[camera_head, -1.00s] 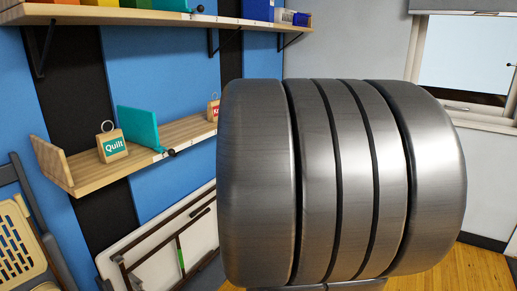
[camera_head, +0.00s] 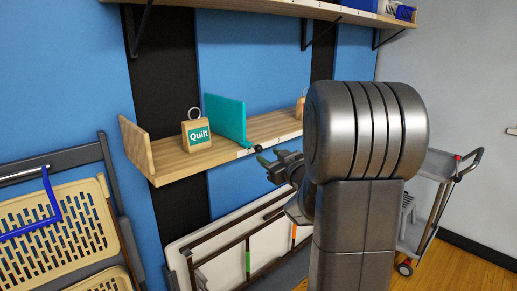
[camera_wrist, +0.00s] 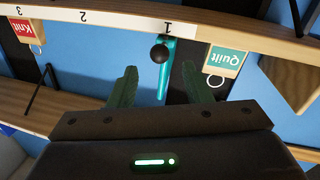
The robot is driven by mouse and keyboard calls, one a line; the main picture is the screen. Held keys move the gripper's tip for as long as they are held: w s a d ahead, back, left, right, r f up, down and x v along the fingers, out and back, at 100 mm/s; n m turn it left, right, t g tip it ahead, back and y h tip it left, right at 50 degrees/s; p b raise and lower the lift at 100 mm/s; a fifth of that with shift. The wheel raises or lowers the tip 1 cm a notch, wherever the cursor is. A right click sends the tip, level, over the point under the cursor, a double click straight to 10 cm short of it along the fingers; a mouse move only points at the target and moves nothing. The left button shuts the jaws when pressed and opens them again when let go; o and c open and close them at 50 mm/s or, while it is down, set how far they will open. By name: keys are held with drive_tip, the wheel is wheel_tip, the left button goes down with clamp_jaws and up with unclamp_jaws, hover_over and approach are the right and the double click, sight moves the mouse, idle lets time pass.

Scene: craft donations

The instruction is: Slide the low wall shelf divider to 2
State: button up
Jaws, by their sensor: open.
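The low wall shelf (camera_head: 170,170) is a light wood board on the blue wall. Its teal divider (camera_head: 228,118) stands upright on it, with a dark knob (camera_head: 258,148) at the front edge. In the wrist view, which is upside down, the divider (camera_wrist: 165,85) and knob (camera_wrist: 159,53) are at mark 1 on the white scale strip (camera_wrist: 110,20); mark 2 is to the left. My gripper (camera_wrist: 158,86) is open, its two green fingers just short of the knob, one on each side of its line. It shows small near the knob in the head view (camera_head: 268,160).
A Quilt tag block (camera_head: 196,132) stands left of the divider, and a Knit tag block (camera_wrist: 27,30) is beyond mark 2. An upper shelf (camera_head: 270,8) runs above. Folded chairs (camera_head: 60,220), a folded table (camera_head: 190,245) and a cart (camera_head: 435,195) stand below.

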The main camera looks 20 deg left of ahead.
sight(261, 150)
drive_tip(key=x, duration=0.7)
drive_tip(key=shift+w+a+p, duration=0.1)
drive_tip(key=shift+a+p, duration=0.05)
drive_tip(key=shift+p, duration=0.2)
clamp_jaws()
